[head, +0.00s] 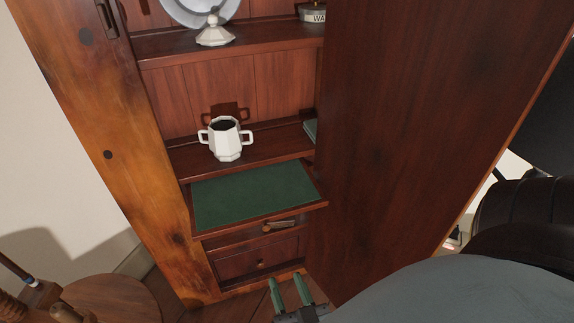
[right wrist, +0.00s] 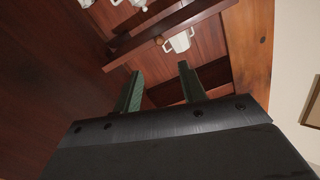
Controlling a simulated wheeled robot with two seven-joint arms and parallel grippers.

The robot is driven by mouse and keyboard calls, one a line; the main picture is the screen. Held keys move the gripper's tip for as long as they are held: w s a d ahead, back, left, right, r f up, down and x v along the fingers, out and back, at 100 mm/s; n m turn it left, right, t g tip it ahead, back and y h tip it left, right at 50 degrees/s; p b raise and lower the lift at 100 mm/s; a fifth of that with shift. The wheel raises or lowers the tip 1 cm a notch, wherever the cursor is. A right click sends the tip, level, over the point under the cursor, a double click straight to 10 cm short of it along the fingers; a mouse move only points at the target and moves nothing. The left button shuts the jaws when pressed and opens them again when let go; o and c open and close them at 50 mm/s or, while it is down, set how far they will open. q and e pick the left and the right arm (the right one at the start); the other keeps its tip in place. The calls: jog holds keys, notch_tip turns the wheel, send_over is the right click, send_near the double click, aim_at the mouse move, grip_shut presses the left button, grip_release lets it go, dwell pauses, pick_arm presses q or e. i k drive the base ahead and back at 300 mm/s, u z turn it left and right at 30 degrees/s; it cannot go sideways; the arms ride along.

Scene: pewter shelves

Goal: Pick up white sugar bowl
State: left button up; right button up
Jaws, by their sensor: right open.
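The white sugar bowl (head: 225,140) stands upright and without a lid on the middle shelf of the wooden cabinet. It has a faceted body, two side handles and a dark inside. It also shows in the right wrist view (right wrist: 180,42), beyond my fingertips. My right gripper (head: 289,283) is low at the bottom of the head view, below and in front of the bowl and well apart from it. Its two green fingers are spread, with nothing between them (right wrist: 157,74). My left gripper is not in view.
A green-topped pull-out board (head: 255,195) juts out below the bowl's shelf (head: 270,143). A large wooden door panel (head: 420,120) stands to the right. A white lid-like piece (head: 214,34) sits on the upper shelf before a plate. A round wooden stool (head: 112,298) is at lower left.

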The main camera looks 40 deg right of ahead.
aim_at(226, 140)
jog(key=k, duration=1)
